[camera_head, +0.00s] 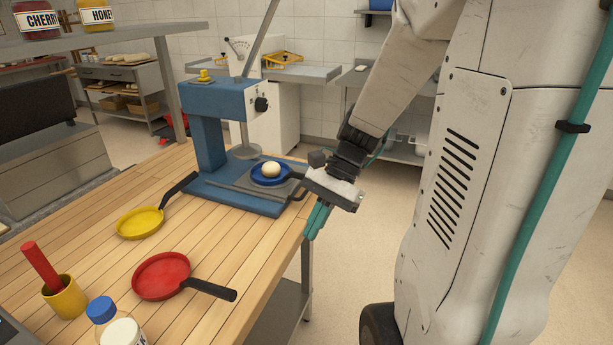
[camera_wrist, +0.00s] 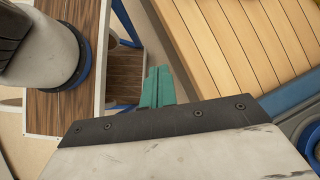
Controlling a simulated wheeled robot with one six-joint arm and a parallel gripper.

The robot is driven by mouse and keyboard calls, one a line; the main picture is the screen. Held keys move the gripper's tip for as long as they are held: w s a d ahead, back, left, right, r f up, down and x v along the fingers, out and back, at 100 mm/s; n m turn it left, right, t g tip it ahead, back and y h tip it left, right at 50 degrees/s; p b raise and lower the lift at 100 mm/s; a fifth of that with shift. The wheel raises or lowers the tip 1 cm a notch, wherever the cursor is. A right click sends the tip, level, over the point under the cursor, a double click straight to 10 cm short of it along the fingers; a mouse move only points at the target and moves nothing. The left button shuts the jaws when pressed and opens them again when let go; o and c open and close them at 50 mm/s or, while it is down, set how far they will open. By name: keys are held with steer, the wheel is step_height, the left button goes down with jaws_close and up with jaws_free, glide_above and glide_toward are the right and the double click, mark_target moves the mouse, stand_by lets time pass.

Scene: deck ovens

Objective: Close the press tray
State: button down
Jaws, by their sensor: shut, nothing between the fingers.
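The blue press (camera_head: 217,106) stands on the far end of the wooden table. Its flat grey tray (camera_head: 238,192) lies low over the blue base and sticks out from under the press head. A small blue pan (camera_head: 285,181) with a pale dough ball (camera_head: 271,169) sits on the tray, its dark handle pointing right. My gripper (camera_head: 318,220) is right of the tray, at the table's edge, with teal fingers pointing down. The fingers (camera_wrist: 157,86) are together and empty in the wrist view. I cannot tell whether my gripper's body touches the pan handle.
A yellow pan (camera_head: 139,223) and a red pan (camera_head: 161,276) lie on the table (camera_head: 215,262). A yellow cup (camera_head: 65,297) with a red stick and a blue-capped bottle (camera_head: 119,325) stand at the near left. Open floor (camera_head: 345,265) lies right of the table.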

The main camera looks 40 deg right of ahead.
steer(key=s+a+r+n+t+h, duration=0.2)
steer(key=s+a+r+n+h, duration=0.45)
steer(key=r+n, duration=0.5)
steer(key=w+d+f+m, duration=0.1)
steer(key=w+d+m, duration=0.3)
steer(key=w+m, duration=0.25)
steer(key=w+d+f+m, duration=0.1)
steer(key=w+d+m, duration=0.35)
steer(key=w, duration=0.35)
steer(key=w+d+f+m+t+y, duration=0.1)
steer(key=w+d+f+m, duration=0.2)
steer(key=w+d+m, duration=0.4)
steer(key=w+d+f+m+t, duration=0.1)
steer(key=w+d+f+m, duration=0.35)
steer(key=d+m, duration=0.45)
steer(key=x, duration=0.8)
steer(key=shift+w+a+f, duration=0.15)
steer(key=shift+w+f, duration=0.1)
steer(key=shift+w, duration=0.2)
